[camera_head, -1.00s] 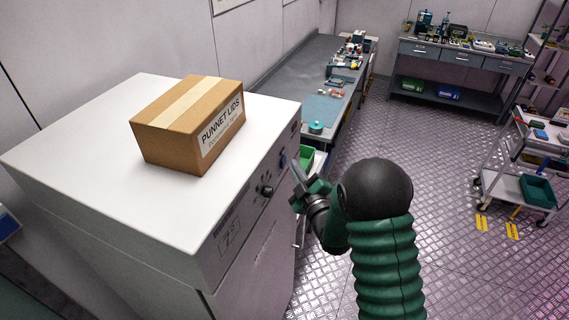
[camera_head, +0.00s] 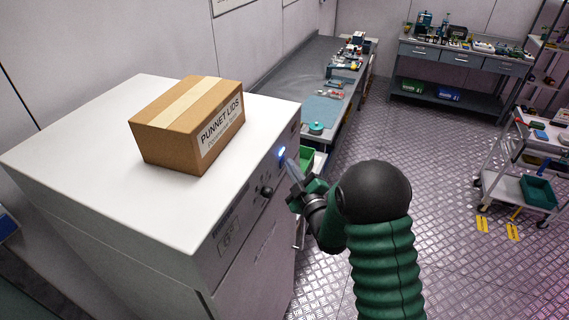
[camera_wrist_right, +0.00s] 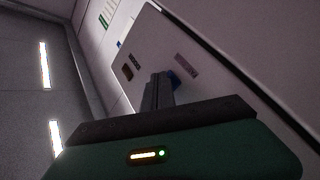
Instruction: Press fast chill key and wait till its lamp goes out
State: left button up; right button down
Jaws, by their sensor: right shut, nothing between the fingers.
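The white chiller cabinet (camera_head: 80,130) stands at the left with a control strip along its front top edge. A blue lamp (camera_head: 282,152) glows on that strip, near its far end. A black knob (camera_head: 267,191) and a small display (camera_head: 229,240) sit nearer on the same strip. My left gripper is not in view.
A cardboard box (camera_head: 172,150) labelled PUNNET LIDS sits on the cabinet. A grey bench (camera_head: 290,70) with tools runs along the wall behind. A workbench (camera_head: 460,60) and a trolley (camera_head: 500,183) stand farther right. The metal floor (camera_head: 420,150) between is clear.

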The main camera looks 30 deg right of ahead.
dwell(0.3)
jog(key=shift+s+d+b, duration=0.3)
jog(key=shift+s+d, duration=0.2)
jog(key=shift+s, duration=0.15)
jog(key=shift+d, duration=0.1)
jog(key=s+d+b, duration=0.1)
jog(key=s+d, duration=0.2)
jog(key=shift+s+d, duration=0.1)
jog(key=shift+s, duration=0.3)
dwell(0.5)
